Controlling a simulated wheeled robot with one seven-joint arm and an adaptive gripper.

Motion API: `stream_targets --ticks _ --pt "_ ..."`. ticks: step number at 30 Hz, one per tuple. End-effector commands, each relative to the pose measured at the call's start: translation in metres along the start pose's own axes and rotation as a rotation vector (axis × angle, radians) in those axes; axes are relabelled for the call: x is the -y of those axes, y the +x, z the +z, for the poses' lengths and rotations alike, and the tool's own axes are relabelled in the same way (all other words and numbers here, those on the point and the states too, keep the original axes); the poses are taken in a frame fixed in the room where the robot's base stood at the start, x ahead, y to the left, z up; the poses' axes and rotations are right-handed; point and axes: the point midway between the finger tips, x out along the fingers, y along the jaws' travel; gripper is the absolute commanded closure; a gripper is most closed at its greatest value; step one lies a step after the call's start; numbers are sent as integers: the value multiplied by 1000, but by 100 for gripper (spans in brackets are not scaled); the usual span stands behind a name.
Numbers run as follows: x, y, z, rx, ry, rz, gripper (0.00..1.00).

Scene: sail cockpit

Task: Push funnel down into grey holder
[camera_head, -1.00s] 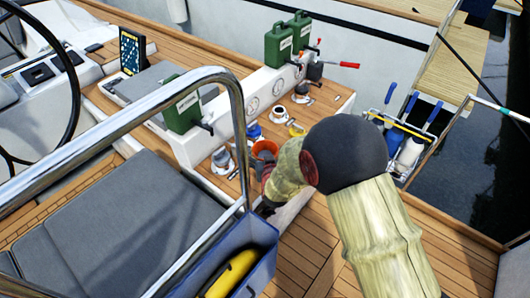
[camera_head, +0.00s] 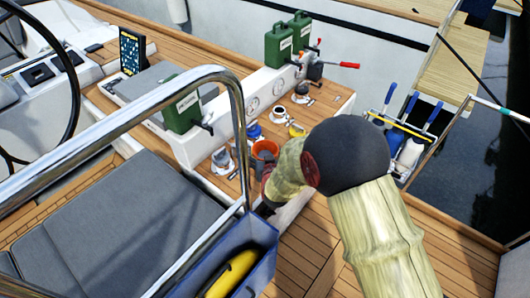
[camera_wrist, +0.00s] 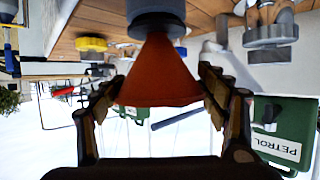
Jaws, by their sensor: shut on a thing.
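The orange-red funnel (camera_head: 265,150) is at the front edge of the side bench in the head view, partly hidden by my arm. In the upside-down wrist view, the funnel (camera_wrist: 158,75) has its wide end toward me and its narrow end at the grey holder (camera_wrist: 156,14). The narrow end meets or enters the holder; I cannot tell how deep. My gripper (camera_wrist: 160,98) has one finger on each side of the funnel's wide part and is shut on it. In the head view my gripper is mostly hidden behind my arm.
Other deck fittings line the bench: a grey one (camera_head: 222,158), a blue one (camera_head: 254,131) and a yellow one (camera_head: 297,130). A green can (camera_head: 183,108) stands left of the funnel. A steel rail (camera_head: 236,110) crosses the foreground.

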Motion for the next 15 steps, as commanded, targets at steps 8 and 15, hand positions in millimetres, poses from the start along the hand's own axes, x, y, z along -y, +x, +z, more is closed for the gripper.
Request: stream_targets --ticks 8,15 --pt "0 2 5 -1 0 0 57" --pt "0 4 9 -1 0 0 57"
